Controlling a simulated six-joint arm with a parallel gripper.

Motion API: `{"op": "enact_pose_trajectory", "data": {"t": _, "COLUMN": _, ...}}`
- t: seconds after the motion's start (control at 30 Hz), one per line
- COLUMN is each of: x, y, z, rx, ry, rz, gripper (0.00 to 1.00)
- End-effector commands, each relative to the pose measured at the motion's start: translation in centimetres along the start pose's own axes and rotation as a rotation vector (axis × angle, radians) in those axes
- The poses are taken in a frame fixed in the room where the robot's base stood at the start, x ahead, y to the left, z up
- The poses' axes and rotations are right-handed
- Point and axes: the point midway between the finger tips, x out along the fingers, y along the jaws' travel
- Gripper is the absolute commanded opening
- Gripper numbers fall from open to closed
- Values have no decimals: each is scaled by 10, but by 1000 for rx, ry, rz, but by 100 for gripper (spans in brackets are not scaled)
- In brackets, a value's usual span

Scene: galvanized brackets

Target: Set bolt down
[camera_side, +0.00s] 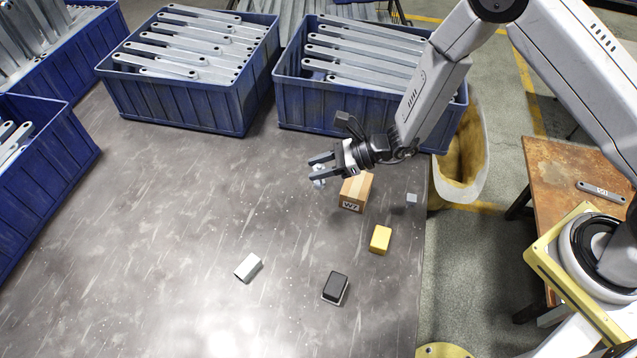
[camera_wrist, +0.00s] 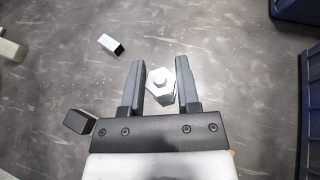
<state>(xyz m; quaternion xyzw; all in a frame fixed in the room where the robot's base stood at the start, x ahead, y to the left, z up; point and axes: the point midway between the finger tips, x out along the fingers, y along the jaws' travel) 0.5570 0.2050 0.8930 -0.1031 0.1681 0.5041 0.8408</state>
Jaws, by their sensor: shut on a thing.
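A silver bolt with a hexagonal head (camera_wrist: 160,84) sits between the two dark fingers of my gripper (camera_wrist: 160,72) in the wrist view. In the side view the bolt (camera_side: 319,181) shows as a small pale piece at the fingertips, partly hidden by them. My gripper (camera_side: 313,168) is shut on it, over the grey table (camera_side: 200,200), to the left of a cardboard box. I cannot tell whether the bolt touches the table.
The cardboard box marked W7 (camera_side: 356,192) stands close by my gripper. A yellow block (camera_side: 380,240), black block (camera_side: 335,287), white block (camera_side: 248,267) and small grey cube (camera_side: 411,198) lie around. Blue bins of brackets (camera_side: 190,108) line the back and left. The table's middle left is clear.

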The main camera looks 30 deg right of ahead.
Motion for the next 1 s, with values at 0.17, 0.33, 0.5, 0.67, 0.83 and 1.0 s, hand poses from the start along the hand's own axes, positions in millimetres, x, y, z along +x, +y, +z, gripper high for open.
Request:
{"op": "enact_pose_trajectory", "data": {"t": 0.17, "x": -11, "y": -51, "z": -3, "rx": 51, "ry": -1, "rz": -125, "gripper": 0}}
{"op": "enact_pose_trajectory", "data": {"t": 0.33, "x": -21, "y": -85, "z": -6, "rx": 90, "ry": -4, "rz": -211, "gripper": 0}}
{"op": "enact_pose_trajectory", "data": {"t": 0.5, "x": -26, "y": -97, "z": -7, "rx": 107, "ry": -4, "rz": -243, "gripper": 0}}
{"op": "enact_pose_trajectory", "data": {"t": 0.67, "x": -25, "y": -99, "z": -7, "rx": 108, "ry": -4, "rz": -244, "gripper": 0}}
{"op": "enact_pose_trajectory", "data": {"t": 0.83, "x": -19, "y": -104, "z": -8, "rx": 106, "ry": -5, "rz": -243, "gripper": 0}}
{"op": "enact_pose_trajectory", "data": {"t": 1.0, "x": -6, "y": -117, "z": -11, "rx": 106, "ry": -5, "rz": -244, "gripper": 0}}
